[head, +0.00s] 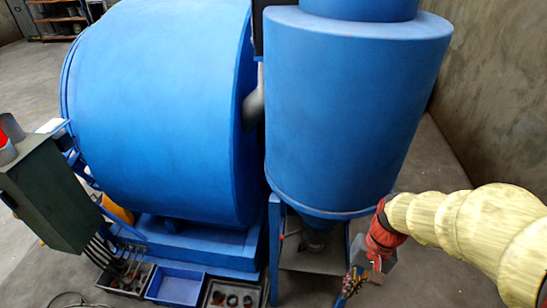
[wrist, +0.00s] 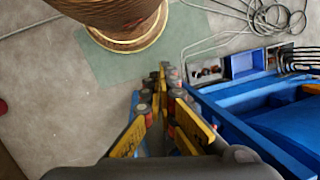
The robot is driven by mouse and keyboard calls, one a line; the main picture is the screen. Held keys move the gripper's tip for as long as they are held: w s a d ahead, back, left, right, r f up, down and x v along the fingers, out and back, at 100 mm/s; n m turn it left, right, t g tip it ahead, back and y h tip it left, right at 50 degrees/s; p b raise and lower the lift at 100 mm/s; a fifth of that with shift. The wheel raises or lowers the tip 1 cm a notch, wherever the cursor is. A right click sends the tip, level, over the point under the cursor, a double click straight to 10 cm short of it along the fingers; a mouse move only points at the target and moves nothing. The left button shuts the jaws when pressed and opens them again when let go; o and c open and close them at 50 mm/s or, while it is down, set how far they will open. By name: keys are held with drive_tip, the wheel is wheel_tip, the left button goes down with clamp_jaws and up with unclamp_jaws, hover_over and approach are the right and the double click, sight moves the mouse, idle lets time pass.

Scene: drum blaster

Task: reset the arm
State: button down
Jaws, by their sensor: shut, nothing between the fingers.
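My arm, in a pale yellow ribbed sleeve (head: 480,228), reaches in from the right edge of the head view. It ends in a red-orange wrist and my gripper (head: 345,294), which points downward right of the blue stand. In the wrist view my gripper (wrist: 165,82) extends up the middle of the picture, its yellow-sided fingers together at the tips. It is shut and empty, above the floor.
The big blue drum (head: 160,110) and blue cylinder (head: 350,110) stand close to my arm. A green control box (head: 48,195) is at left. A blue bin (head: 175,286) sits below. A brown round object (wrist: 115,18) and loose cables (wrist: 262,18) are near my gripper's far side.

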wheel_tip(320, 180, up, 20)
drive_tip(key=s+n+t+h, duration=0.2)
drive_tip(key=s+n+t, duration=0.1)
drive_tip(key=t, duration=0.4)
drive_tip(key=shift+a+p, duration=0.25)
drive_tip(key=shift+p, duration=0.2)
drive_tip(key=shift+f, duration=0.1)
